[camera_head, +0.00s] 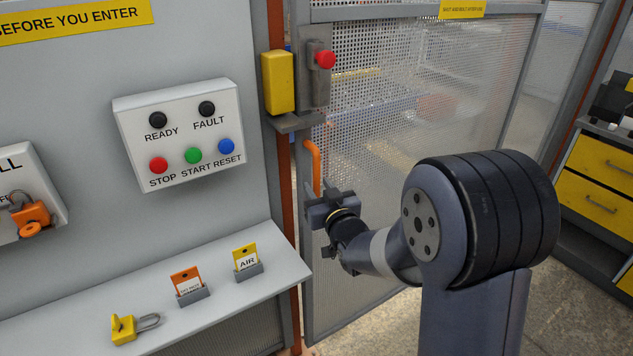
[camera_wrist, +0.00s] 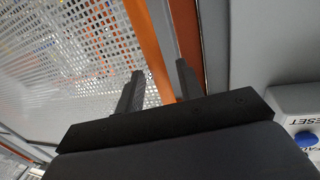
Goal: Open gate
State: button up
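The gate (camera_head: 400,120) is a perforated metal panel in a grey frame, and its mesh fills the left of the wrist view (camera_wrist: 60,60). Its left edge stands beside an orange-brown post; I cannot tell whether there is a small gap. An orange handle (camera_head: 313,165) is upright on the gate's left edge. My gripper (camera_head: 332,193) is near the handle's lower end. In the wrist view the fingers (camera_wrist: 160,82) are apart, with the handle (camera_wrist: 150,45) showing between them. I cannot tell whether they touch it.
A yellow box (camera_head: 278,82) sits beside a grey latch unit with a red knob (camera_head: 325,59) above the handle. A button panel (camera_head: 180,135) is on the left wall. A shelf (camera_head: 215,300) holding a yellow padlock (camera_head: 124,330) and tags juts out below. Yellow drawers (camera_head: 600,180) stand at right.

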jog(key=shift+x, duration=0.85)
grip_shut()
